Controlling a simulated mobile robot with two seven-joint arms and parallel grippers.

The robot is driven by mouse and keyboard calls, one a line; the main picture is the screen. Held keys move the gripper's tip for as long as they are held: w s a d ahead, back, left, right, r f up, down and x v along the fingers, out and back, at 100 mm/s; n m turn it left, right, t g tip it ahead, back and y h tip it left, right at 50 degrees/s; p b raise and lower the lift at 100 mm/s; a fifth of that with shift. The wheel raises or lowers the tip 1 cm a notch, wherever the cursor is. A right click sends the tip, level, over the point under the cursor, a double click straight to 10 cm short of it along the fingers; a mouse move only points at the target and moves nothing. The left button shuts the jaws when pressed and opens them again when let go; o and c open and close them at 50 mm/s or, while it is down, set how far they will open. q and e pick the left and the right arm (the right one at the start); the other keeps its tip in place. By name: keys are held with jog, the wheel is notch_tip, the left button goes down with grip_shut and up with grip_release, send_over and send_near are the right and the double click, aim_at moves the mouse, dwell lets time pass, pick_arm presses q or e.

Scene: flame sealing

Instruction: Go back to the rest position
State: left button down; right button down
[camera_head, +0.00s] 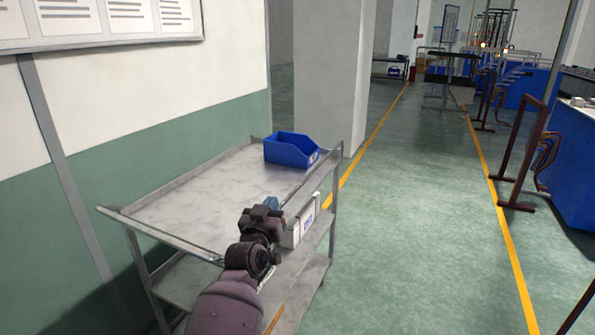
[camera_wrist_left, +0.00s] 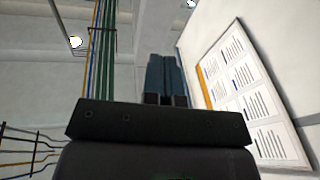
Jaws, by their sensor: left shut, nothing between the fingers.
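My left gripper (camera_head: 272,203) is in front of the near right side of a grey metal cart in the head view. In the left wrist view its blue-grey fingers (camera_wrist_left: 166,78) are together, with nothing between them. They point up toward the ceiling and the wall. My right gripper is not in view.
The grey cart (camera_head: 205,205) stands by the green and white wall with a blue bin (camera_head: 291,150) on its top. A white box (camera_head: 302,222) is at its right side, partly hidden by my arm. Green floor (camera_head: 425,220) is clear to the right.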

pick_arm(q)
jog(key=s+a+f+g+y, duration=0.1)
jog(key=s+a+f+g, duration=0.1)
jog(key=s+a+f, duration=0.3)
jog(key=s+a+f+g+y, duration=0.1)
jog(key=s+a+f+g, duration=0.2)
jog(key=s+f, duration=1)
jog(key=s+a+f+g+y, duration=0.1)
jog(key=s+a+f+g, duration=0.2)
jog(key=s, duration=1.8)
jog(key=a+f, duration=0.4)
jog(key=f, duration=0.3)
jog(key=shift+a, duration=0.15)
jog(key=shift+s, duration=0.1)
